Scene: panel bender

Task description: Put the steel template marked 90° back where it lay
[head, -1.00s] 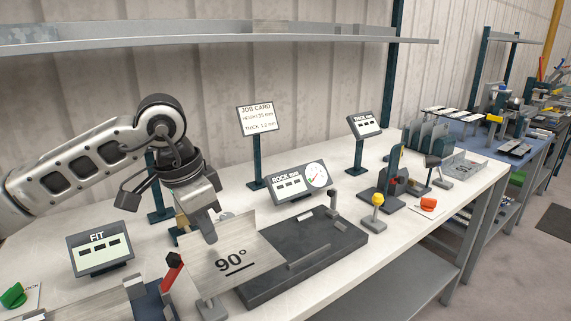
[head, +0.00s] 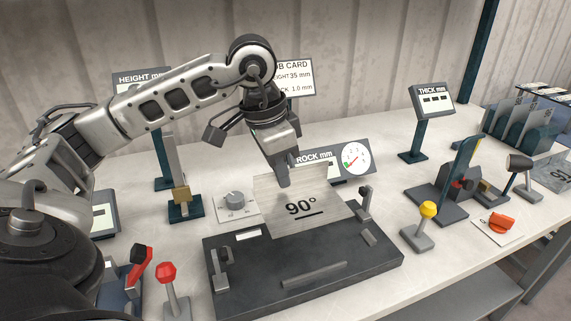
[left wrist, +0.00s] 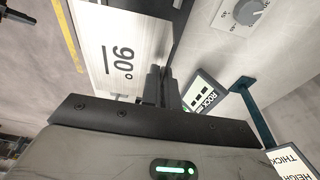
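The steel template marked 90° (head: 303,205) is a thin, bright plate, held with its face and mark towards the head camera. My left gripper (head: 284,182) is shut on its upper edge. The template also shows in the left wrist view (left wrist: 105,45), between the fingers (left wrist: 160,88). In the head view it appears over the back part of a dark flat base (head: 240,275); I cannot tell whether it touches it. A rack (head: 515,125) with several upright plates stands at the far right. My right gripper is not in view.
Behind the template is the ROCK display (head: 318,158) with a dial. A grey knob (head: 235,199) lies left, and red-knobbed (head: 167,273) and yellow-knobbed (head: 428,210) levers stand either side of the base. The THICK display (head: 432,98) stands at back right. Bench between is partly clear.

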